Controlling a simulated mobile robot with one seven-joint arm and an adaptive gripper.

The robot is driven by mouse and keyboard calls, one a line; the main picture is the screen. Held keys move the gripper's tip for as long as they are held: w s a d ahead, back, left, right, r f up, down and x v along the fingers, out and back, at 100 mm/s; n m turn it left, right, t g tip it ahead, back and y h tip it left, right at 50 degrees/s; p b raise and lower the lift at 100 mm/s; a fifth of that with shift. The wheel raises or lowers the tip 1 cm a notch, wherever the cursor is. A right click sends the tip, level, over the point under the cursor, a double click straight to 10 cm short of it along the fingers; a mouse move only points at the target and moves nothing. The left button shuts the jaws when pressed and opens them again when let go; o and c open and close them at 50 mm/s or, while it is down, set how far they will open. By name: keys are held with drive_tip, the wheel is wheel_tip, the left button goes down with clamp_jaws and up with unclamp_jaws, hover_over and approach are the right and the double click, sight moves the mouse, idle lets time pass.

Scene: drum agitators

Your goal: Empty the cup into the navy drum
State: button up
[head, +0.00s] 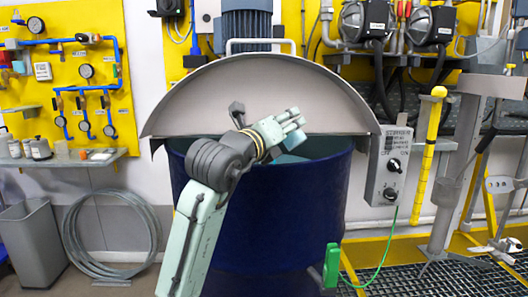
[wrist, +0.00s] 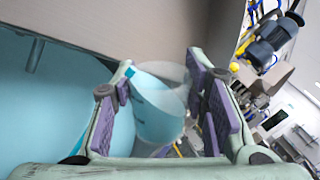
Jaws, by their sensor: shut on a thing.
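The navy drum (head: 300,205) stands in the middle of the head view, with its grey half-round lid (head: 265,95) raised at the back. My gripper (head: 287,128) is over the drum's opening, in front of the lid. In the wrist view the purple pads of my gripper (wrist: 160,88) are shut on a pale translucent cup (wrist: 158,108) with light blue in it. A wide light blue surface (wrist: 55,105) fills the left of that view. A pale blue patch shows below my gripper in the head view; I cannot tell whether it is cup or drum contents. The cup's tilt is unclear.
A grey control box (head: 389,165) hangs at the drum's right, with a green cable below it. A yellow post (head: 428,150) stands farther right. A grey bin (head: 32,245) and coiled hose (head: 110,235) are at the left.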

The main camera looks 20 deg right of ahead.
drive_tip(key=shift+w+a+r+n+p, duration=0.2)
drive_tip(key=shift+n+p, duration=0.25)
drive_tip(key=shift+n, duration=0.45)
idle(0.3)
drive_tip(key=shift+w+a+r+n+t+p, duration=0.15)
drive_tip(key=shift+n+t+p, duration=0.15)
drive_tip(key=shift+n+p, duration=0.45)
idle(0.5)
drive_tip(key=shift+f+n, duration=0.6)
drive_tip(key=shift+n, duration=0.45)
idle(0.4)
drive_tip(key=shift+w+a+r+n+p, duration=0.1)
drive_tip(key=shift+n+p, duration=0.45)
drive_tip(key=shift+n, duration=0.25)
drive_tip(key=shift+w+a+r+n+t+y+p, duration=0.15)
drive_tip(key=shift+w+a+n+t+y+p, duration=0.35)
drive_tip(key=shift+n, duration=0.6)
idle(0.9)
drive_tip(key=shift+w+a+r+n, duration=0.1)
drive_tip(key=shift+w+a+n, duration=0.1)
drive_tip(key=shift+n, duration=0.7)
idle(0.3)
